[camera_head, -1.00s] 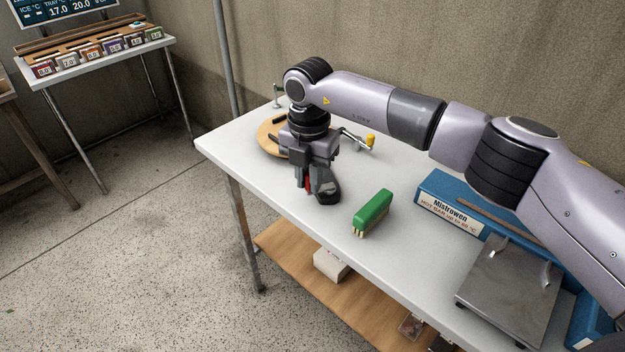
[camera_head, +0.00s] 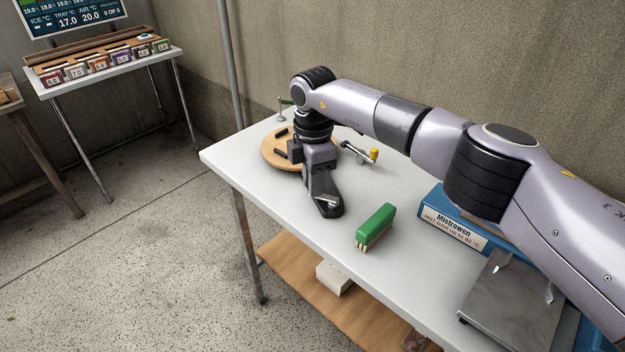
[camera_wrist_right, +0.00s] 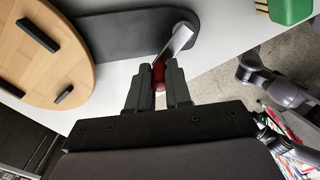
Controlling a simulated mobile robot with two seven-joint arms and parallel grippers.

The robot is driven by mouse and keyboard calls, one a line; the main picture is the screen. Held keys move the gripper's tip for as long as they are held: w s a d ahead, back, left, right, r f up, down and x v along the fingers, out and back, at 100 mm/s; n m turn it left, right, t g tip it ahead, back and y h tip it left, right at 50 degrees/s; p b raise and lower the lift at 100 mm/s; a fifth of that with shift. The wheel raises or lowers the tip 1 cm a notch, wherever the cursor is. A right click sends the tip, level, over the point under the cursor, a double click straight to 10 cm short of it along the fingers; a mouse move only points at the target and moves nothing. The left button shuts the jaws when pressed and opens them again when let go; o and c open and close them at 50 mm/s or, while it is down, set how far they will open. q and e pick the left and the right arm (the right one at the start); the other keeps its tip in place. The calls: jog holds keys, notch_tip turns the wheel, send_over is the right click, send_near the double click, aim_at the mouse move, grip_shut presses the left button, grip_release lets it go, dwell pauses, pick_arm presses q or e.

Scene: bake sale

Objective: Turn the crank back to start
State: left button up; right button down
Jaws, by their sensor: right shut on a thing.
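A dark grey crank device (camera_head: 328,208) stands on the white table, and its long body also shows in the right wrist view (camera_wrist_right: 115,38). Its metal crank arm (camera_wrist_right: 177,42) ends in a red handle (camera_wrist_right: 159,77). My right gripper (camera_wrist_right: 159,84) is shut on the red handle, with a finger on each side. In the head view my right gripper (camera_head: 312,180) points down beside the device, and the red handle is hidden there. My left gripper is not clearly in view.
A round wooden board (camera_head: 275,155) with black bars lies behind the gripper. A yellow-handled crank (camera_head: 374,155) stands to its right. A green brush (camera_head: 376,225), a blue Mistrowen box (camera_head: 450,222) and a metal plate (camera_head: 510,290) are nearer. The table's left edge is close.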

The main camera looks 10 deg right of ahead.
jog(key=shift+w+r, duration=0.1)
jog(key=shift+w, duration=0.05)
dwell(0.3)
jog(key=c, duration=1.1)
grip_release()
jog(key=shift+o, duration=0.2)
jog(key=shift+r, duration=3.55)
